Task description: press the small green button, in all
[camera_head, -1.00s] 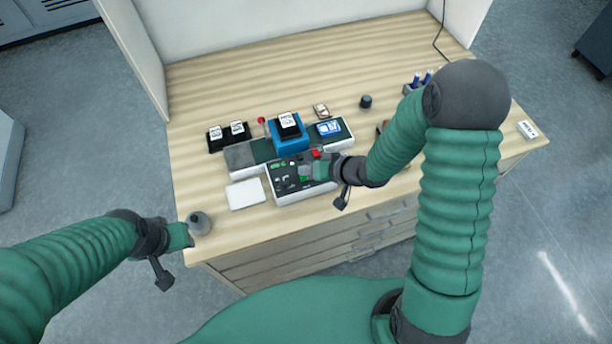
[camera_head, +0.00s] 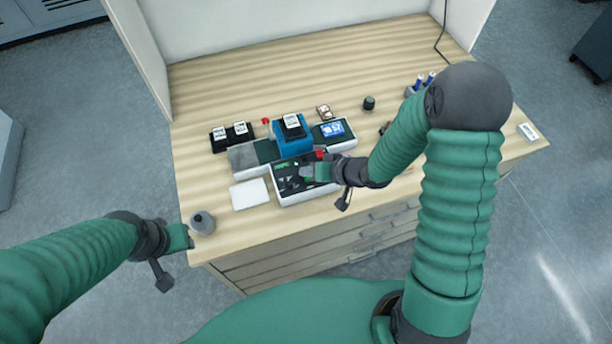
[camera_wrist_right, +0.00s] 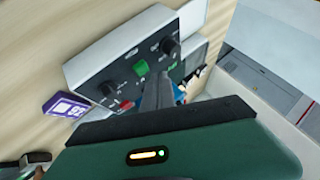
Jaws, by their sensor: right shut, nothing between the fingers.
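The control box (camera_head: 292,199) stands at the front middle of the bench. In the right wrist view its grey panel (camera_wrist_right: 90,68) carries a green button (camera_wrist_right: 141,68) and a smaller green mark (camera_wrist_right: 172,66), which I cannot make out as a button or a label. A red button (camera_wrist_right: 126,104) and black knobs (camera_wrist_right: 168,46) are also on it. My right gripper (camera_wrist_right: 157,80) is shut and empty, its tips close over the panel beside the green button; contact cannot be told. In the head view my right gripper (camera_head: 305,176) partly hides the panel. My left gripper (camera_head: 188,238) hangs at the bench's front left corner.
A grey round container (camera_head: 202,222) stands close to my left gripper. A white pad (camera_head: 249,194) lies left of the box. The laminating machine with its blue block (camera_head: 292,142) and screen (camera_head: 333,129) stands behind. Black card holders (camera_head: 231,137) are at left. The bench's back is clear.

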